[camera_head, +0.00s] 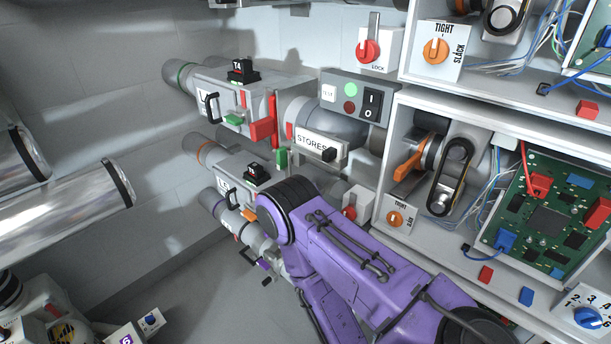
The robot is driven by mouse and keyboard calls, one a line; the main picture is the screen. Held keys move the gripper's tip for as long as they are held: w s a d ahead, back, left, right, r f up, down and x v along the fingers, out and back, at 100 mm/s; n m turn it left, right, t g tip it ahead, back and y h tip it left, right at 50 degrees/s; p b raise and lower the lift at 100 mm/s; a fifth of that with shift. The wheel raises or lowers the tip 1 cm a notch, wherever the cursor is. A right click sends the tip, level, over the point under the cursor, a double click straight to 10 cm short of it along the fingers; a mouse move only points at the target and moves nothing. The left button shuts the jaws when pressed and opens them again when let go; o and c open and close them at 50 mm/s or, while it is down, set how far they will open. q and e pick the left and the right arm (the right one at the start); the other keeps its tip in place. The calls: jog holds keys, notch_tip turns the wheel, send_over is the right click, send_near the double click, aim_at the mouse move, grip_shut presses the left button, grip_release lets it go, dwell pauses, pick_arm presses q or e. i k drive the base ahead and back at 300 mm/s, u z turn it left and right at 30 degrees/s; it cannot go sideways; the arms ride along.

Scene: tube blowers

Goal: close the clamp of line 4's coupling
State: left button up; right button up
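Several pipe lines with box housings run along the wall left of centre. The upper one has a green ring (184,76), a black handle (210,107) and a small unreadable label. The lower one has an orange ring (203,151) and a black handle (230,198). Another pipe (207,199) lies below, partly hidden by a purple arm. I cannot read which is line 4, nor tell which part is its coupling clamp or whether that is open. My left gripper is not in view.
A red paddle (263,130) and a STORES panel (318,146) stand right of the pipes. A switch box (356,96) is above. Shelves with belts and a circuit board (545,220) fill the right. Silver pipes (75,210) jut in from the left. The lower-left floor is partly clear.

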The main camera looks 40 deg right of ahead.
aim_at(284, 155)
jog(key=u, duration=0.8)
jog(key=i, duration=0.2)
jog(key=z, duration=3.9)
jog(key=k, duration=0.75)
jog(key=u, duration=0.9)
jog(key=i, duration=0.55)
